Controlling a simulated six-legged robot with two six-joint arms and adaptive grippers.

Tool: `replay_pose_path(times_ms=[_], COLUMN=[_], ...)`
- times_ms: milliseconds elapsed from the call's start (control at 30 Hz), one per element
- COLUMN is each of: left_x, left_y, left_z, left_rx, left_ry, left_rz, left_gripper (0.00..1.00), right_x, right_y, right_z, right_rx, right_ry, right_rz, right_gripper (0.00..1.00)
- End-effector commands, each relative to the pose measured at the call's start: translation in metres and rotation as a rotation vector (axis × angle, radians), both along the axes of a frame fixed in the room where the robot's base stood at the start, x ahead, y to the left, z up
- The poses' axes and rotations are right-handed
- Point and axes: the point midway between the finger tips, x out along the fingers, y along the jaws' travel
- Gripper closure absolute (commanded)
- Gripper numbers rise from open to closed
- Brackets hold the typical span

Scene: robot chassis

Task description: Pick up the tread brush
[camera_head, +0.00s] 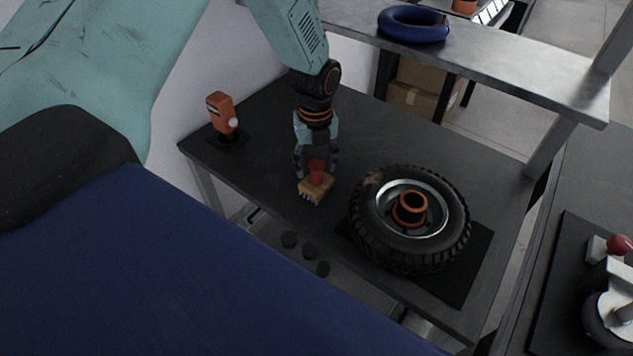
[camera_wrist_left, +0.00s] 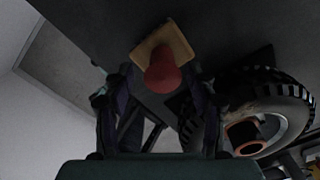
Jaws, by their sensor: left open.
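In the left wrist view the open fingers of the left gripper (camera_wrist_left: 160,90) are apart with nothing clamped. My right gripper is not in view.
A wheel with a treaded tyre (camera_head: 364,222) lies on a black mat (camera_head: 467,275) just right of the brush. An orange device (camera_head: 221,113) stands at the table's back left. A raised shelf (camera_head: 500,66) holds a blue ring (camera_head: 413,24). The table between device and brush is clear.

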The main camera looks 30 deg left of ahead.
Motion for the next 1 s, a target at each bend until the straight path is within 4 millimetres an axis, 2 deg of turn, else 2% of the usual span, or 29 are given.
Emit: replay_pose_path(times_ms=[100, 367, 1000], left_x=[0.0015, 0.0033, 0.0036], left_y=[-0.0001, -0.0001, 0.0], left_z=[-0.0087, -0.0093, -0.0093], left_rx=[0.001, 0.001, 0.001], left_ry=[-0.001, -0.002, -0.001], left_rz=[-0.001, -0.002, -0.001], left_gripper=[0.43, 0.45, 0.99], right_x=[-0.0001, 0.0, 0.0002], right_y=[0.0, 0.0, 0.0], right_z=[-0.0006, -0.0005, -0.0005], right_rx=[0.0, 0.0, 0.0], right_ry=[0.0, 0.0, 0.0], right_rz=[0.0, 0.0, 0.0], right_gripper=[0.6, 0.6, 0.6])
